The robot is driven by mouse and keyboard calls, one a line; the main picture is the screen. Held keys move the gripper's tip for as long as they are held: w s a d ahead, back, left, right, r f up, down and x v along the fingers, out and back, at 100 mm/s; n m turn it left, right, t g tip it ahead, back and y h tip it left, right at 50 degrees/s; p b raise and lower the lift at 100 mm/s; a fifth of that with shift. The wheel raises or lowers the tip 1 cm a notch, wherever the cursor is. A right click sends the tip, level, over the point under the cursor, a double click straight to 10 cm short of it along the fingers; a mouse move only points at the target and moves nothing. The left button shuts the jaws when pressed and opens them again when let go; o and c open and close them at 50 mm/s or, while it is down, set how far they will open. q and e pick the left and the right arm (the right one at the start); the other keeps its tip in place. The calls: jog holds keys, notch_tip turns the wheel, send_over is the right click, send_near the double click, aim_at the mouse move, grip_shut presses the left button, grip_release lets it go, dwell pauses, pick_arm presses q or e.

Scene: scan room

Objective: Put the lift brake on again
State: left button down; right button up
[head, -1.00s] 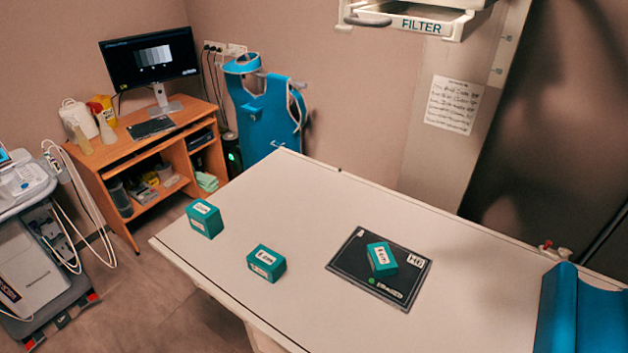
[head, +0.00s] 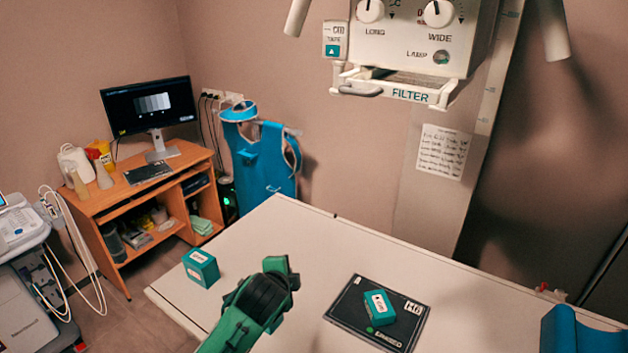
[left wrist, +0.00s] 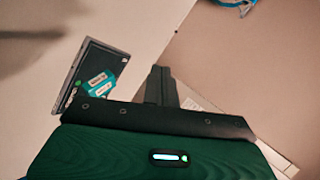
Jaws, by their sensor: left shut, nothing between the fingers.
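I cannot make out a lift brake in either view. The tube head (head: 415,35) hangs at the top of the head view, with LONG and WIDE dials, a LAMP button and a handle on the FILTER slot below. Its stand column (head: 440,165) stands behind it with a written notice. My left gripper (head: 281,272) is raised over the table, below and left of the tube head and apart from it. In the left wrist view its dark fingers (left wrist: 160,84) are shut and hold nothing. My right gripper is not in view.
The table (head: 300,232) bears a black plate (head: 345,310) with a teal block (head: 379,307) on it, another teal block (head: 201,268) and a blue cushion (head: 580,335). A wooden desk (head: 125,205) with a monitor, a blue apron (head: 262,160) and a cart (head: 25,250) stand left.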

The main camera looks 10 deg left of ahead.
pick_arm(q)
jog(key=w+d+r+m+t, duration=0.1)
jog(key=r+m+t, duration=0.15)
jog(key=r, duration=0.95)
jog(key=w+r+m+t+y, duration=0.15)
jog(key=r+m, duration=0.25)
jog(key=r, duration=0.7)
jog(key=w+d+r+m+t, duration=0.1)
jog(key=w+r+m+t, duration=0.2)
jog(key=r, duration=0.9)
jog(key=s+r+m+t+y+p, duration=0.1)
jog(key=s+r+m+t, duration=0.2)
jog(key=s+r, duration=0.4)
jog(key=s+r+m+t+y, duration=0.1)
jog(key=s+r+m+t, duration=0.2)
jog(key=r, duration=1.7)
jog(key=s+m, duration=0.3)
jog(key=s, duration=0.1)
jog(key=shift+s+t+p, duration=0.2)
jog(key=shift+t+p, duration=0.15)
jog(key=shift+t, duration=0.05)
jog(key=shift+w+y, duration=0.1)
jog(key=shift+y, duration=0.15)
jog(key=w+d, duration=0.3)
jog(key=w, duration=0.5)
jog(key=shift+w, duration=0.15)
